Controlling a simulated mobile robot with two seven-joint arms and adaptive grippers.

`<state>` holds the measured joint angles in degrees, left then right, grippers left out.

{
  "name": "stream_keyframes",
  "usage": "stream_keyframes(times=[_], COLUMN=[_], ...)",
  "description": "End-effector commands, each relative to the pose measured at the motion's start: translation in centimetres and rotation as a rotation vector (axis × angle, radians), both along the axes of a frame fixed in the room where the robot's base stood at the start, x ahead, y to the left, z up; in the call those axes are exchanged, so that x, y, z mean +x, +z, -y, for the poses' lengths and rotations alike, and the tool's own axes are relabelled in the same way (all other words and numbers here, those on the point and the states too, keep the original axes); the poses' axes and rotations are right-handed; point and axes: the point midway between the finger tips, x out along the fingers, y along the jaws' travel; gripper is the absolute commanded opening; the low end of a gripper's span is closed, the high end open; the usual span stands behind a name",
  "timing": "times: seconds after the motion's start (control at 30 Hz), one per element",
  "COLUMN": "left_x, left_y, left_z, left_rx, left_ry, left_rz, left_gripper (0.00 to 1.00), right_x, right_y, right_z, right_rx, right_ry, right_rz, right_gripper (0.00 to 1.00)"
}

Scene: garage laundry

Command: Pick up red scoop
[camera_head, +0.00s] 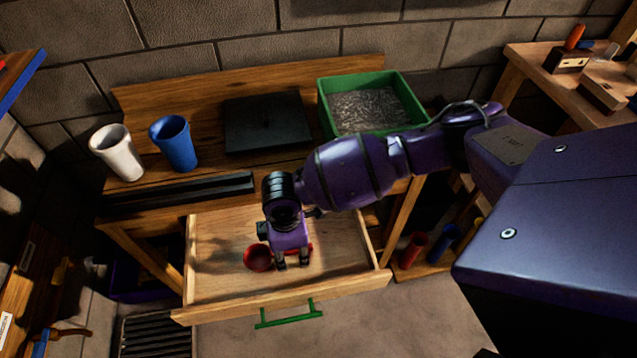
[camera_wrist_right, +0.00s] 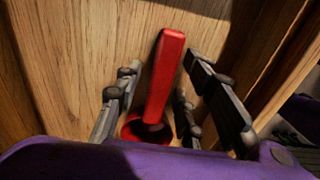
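The red scoop (camera_head: 257,258) lies in the open wooden drawer (camera_head: 215,285). Its round cup shows left of my right gripper (camera_head: 293,264), and the gripper hides much of its handle. In the right wrist view, the scoop's handle (camera_wrist_right: 165,75) runs between the two fingers of my right gripper (camera_wrist_right: 160,85). The fingers are apart, with gaps visible on both sides of the handle. The scoop's cup there is partly hidden by the purple gripper body. My left gripper is not in view.
The drawer walls and green handle (camera_head: 289,314) surround the space near the gripper. Above, the workbench holds a white cup (camera_head: 117,153), a blue cup (camera_head: 174,143), a black flat box (camera_head: 266,122) and a green bin (camera_head: 323,100). The drawer's left part is bare.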

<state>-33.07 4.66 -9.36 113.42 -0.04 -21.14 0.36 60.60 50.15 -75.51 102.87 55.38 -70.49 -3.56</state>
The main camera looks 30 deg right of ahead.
Motion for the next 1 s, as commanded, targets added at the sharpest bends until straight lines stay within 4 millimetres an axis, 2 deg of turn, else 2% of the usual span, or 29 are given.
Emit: stream_keyframes(times=[0.03, 0.23, 0.53, 0.67, 0.87, 1.0], left_x=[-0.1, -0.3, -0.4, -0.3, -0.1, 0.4], left_y=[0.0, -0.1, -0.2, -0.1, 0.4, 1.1], left_z=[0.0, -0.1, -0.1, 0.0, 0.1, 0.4], left_rx=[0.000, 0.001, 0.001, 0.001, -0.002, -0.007], left_ry=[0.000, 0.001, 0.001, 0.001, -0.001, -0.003], left_rz=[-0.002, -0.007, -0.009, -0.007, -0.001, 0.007], left_gripper=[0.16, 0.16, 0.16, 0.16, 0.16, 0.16], right_x=[0.2, 0.2, 0.3, 0.3, 0.4, -2.3], right_y=[0.2, 0.2, 0.3, 0.9, 3.7, 6.8], right_z=[-0.1, -0.1, -0.1, -0.1, -0.1, -0.6], right_rx=[0.001, 0.001, 0.001, 0.001, 0.003, 0.004], right_ry=[0.001, 0.001, 0.001, 0.002, 0.002, 0.006], right_rz=[0.004, 0.004, 0.005, 0.006, 0.008, 0.008], right_gripper=[0.26, 0.00, 0.00, 0.00, 0.00, 0.00])
